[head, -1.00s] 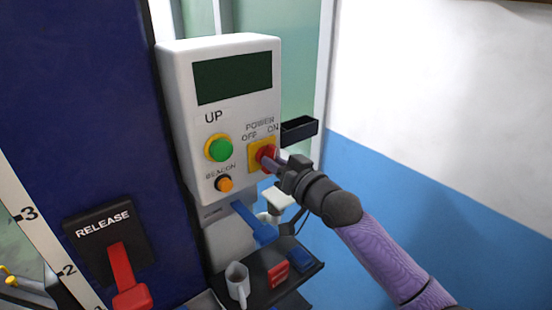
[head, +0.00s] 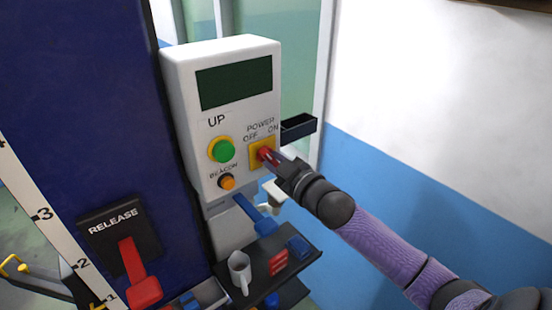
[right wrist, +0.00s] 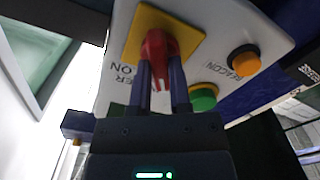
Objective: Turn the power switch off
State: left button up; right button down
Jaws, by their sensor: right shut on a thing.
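The power switch is a red knob (head: 264,153) on a yellow square plate (head: 255,160), at the right side of the white control box (head: 238,185). The labels OFF and ON are above it. My right gripper (head: 273,159) reaches in from the lower right and is shut on the red knob. In the right wrist view the red knob (right wrist: 158,45) sits between the two fingers (right wrist: 160,80). The fingers partly cover the knob, and I cannot tell for sure which label it points to. My left gripper is not in view.
The box also has a green UP button (head: 223,151), an orange beacon button (head: 227,182) and a dark screen (head: 234,82). A red release lever (head: 140,275) is at the lower left.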

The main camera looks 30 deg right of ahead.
jog(key=shift+n, duration=0.9)
jog(key=c, duration=0.6)
grip_release()
jog(key=shift+o, duration=0.2)
jog(key=s, duration=1)
jog(key=shift+d, duration=0.35)
